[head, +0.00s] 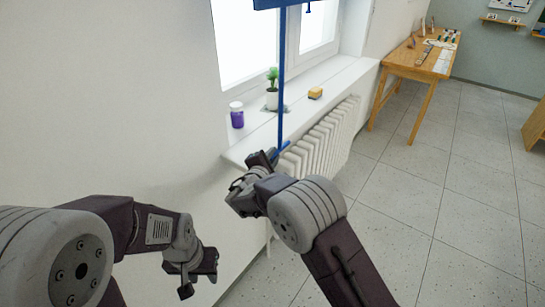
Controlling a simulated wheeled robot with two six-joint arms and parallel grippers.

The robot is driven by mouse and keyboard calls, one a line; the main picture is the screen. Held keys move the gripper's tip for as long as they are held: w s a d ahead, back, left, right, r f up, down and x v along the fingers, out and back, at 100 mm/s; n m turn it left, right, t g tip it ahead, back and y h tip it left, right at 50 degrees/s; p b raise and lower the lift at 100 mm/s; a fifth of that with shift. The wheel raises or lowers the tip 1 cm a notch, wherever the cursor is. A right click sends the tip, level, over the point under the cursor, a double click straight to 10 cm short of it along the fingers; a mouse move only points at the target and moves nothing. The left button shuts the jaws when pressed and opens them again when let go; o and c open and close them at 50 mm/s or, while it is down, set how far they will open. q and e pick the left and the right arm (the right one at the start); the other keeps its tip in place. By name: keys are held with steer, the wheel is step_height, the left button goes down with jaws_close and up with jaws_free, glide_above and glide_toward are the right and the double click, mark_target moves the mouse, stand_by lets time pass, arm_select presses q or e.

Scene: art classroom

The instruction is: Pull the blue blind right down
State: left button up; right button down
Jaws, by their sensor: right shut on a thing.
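The blue blind (272,4) shows only as its lower edge at the top of the head view, in front of the window. A long straight blue pull (282,85) hangs from it past the sill. A short blue bar (284,147) is at its lower end. My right gripper (268,160) is shut on the lower end of the blue pull, just in front of the sill's edge; its fingers partly hide the grip. My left gripper (200,278) is low at the left, apart from the blind, with its fingers apart and empty.
A wooden table (425,55) stands at the back right. The tiled floor (420,210) at right is clear.

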step_height(320, 180, down, 41)
steer(key=b, duration=4)
steer(key=shift+d, duration=0.25)
steer(key=shift+f, duration=0.15)
steer(key=c, duration=1.4)
jaws_free()
steer(key=shift+d, duration=0.1)
steer(key=p+v, duration=0.3)
steer(key=v, duration=0.6)
